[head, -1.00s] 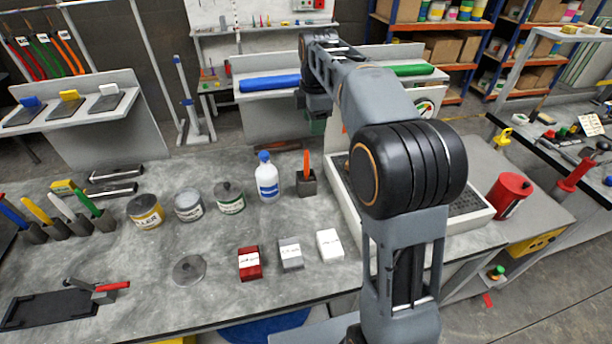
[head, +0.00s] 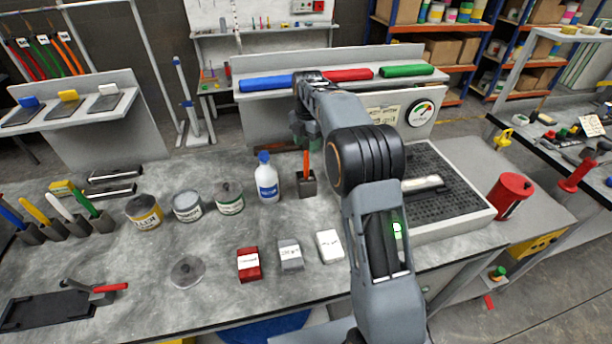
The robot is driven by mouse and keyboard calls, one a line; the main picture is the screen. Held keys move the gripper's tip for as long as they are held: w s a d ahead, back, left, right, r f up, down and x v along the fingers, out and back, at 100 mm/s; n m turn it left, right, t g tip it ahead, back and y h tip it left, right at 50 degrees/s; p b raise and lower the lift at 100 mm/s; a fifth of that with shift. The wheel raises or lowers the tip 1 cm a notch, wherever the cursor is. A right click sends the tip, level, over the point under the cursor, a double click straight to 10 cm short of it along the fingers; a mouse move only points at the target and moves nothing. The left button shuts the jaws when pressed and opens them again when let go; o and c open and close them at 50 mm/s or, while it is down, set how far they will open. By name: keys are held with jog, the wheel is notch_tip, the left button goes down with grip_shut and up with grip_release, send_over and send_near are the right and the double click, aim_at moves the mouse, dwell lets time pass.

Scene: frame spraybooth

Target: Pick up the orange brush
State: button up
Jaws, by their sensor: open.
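The orange brush (head: 306,161) stands upright in a small dark grey holder (head: 306,187) on the grey workbench, right of a white bottle with a blue cap. My gripper (head: 299,143) hangs at the end of my arm, open, close to the top of the orange brush in the picture. The fingers are small and dark here, and I cannot tell how far they are from the brush in depth. The brush's lower end is hidden inside the holder.
The white bottle (head: 267,178) stands close left of the holder. Tins and several brushes in holders are further left. Small red (head: 248,264), grey and white blocks lie in front. A tray with a black grid (head: 453,201) is at the right, partly behind my arm.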

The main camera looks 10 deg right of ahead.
aim_at(306, 151)
jog(key=shift+a+f+p, duration=0.2)
jog(key=shift+f+p, duration=0.4)
jog(key=shift+f, duration=2.25)
jog(key=shift+c, duration=0.4)
grip_shut()
